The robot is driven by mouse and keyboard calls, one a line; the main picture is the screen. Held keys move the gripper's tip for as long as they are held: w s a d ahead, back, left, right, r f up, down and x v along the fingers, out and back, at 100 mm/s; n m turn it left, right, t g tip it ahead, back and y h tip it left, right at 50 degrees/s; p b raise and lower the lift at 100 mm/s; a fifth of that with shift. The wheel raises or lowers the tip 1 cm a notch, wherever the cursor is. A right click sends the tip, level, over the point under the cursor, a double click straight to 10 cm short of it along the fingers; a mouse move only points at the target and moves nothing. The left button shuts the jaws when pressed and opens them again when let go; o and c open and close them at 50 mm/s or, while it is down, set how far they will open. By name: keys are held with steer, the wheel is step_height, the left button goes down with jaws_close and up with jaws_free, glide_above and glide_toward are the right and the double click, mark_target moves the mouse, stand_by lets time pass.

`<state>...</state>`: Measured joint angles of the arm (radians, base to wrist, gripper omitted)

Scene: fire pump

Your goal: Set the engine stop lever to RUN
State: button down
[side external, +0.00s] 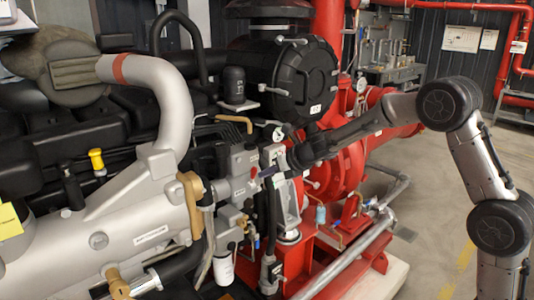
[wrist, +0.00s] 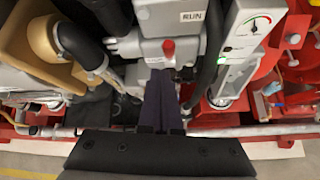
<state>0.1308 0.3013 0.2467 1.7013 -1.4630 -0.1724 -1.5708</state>
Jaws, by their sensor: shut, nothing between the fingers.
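The engine stop lever shows as a small red knob (wrist: 168,47) on a grey housing in the wrist view, with a white RUN label (wrist: 192,16) above it and to its right. The red knob also shows in the side external view (side external: 253,172) on the front of the grey housing (side external: 240,160). My gripper (wrist: 160,75) is shut and empty, its dark fingers side by side, with the tips just below the knob in the wrist picture. In the side external view my gripper (side external: 266,172) reaches in from the right, close to the knob. I cannot tell if they touch.
A grey panel with a dial gauge (wrist: 254,24) stands right of the fingers. Black hoses (wrist: 85,45) and a tan pipe part (wrist: 28,35) lie to the left. A red pump (side external: 335,170) sits beside the forearm. Open floor (side external: 435,215) lies to the right.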

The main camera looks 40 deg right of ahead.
step_height(320, 180, up, 6)
steer(key=shift+w+d, duration=0.2)
steer(key=shift+w, duration=0.05)
stand_by(0.5)
stand_by(0.5)
